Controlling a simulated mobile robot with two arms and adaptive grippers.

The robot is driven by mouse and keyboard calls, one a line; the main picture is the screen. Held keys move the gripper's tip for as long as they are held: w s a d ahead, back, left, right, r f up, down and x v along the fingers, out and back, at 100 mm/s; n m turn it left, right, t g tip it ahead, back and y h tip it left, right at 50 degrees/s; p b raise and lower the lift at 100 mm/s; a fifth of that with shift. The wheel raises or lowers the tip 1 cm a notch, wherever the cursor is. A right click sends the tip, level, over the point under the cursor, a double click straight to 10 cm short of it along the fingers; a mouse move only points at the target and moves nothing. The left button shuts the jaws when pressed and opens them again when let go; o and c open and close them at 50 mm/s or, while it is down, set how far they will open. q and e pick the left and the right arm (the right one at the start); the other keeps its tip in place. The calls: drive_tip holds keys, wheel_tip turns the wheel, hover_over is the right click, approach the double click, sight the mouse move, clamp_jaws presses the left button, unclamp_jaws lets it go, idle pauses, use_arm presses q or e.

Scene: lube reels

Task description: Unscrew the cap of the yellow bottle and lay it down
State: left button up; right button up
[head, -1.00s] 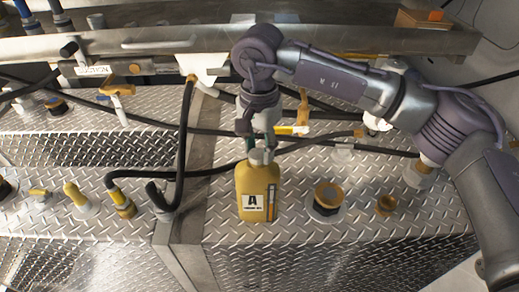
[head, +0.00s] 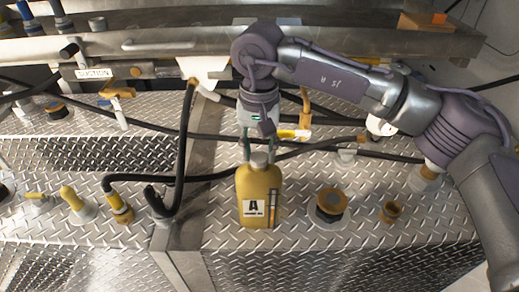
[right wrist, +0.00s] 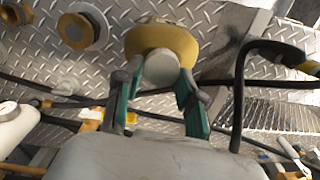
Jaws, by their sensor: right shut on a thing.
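The yellow bottle (head: 259,188) stands upright on the diamond-plate deck, its "A" label facing the head camera. Its grey cap (head: 259,159) sits at the top of the neck. My right gripper (head: 258,154) comes down from above and is shut on the cap, a finger at each side. In the right wrist view, the green-padded fingers of the gripper (right wrist: 158,84) flank the round cap (right wrist: 161,69), with the bottle's yellow shoulder (right wrist: 150,38) behind it. My left gripper is not in view.
The diamond plate (head: 350,235) in front on the right is bare.

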drive_tip(key=n, duration=0.3)
drive_tip(key=shift+s+a+f+b, duration=0.1)
drive_tip(key=shift+f+b, duration=0.25)
drive_tip(key=shift+n, duration=0.6)
drive_tip(key=shift+n+b, duration=0.3)
drive_tip(key=shift+n, duration=0.8)
drive_tip(key=n, duration=0.3)
drive_tip(key=shift+s+a, duration=0.1)
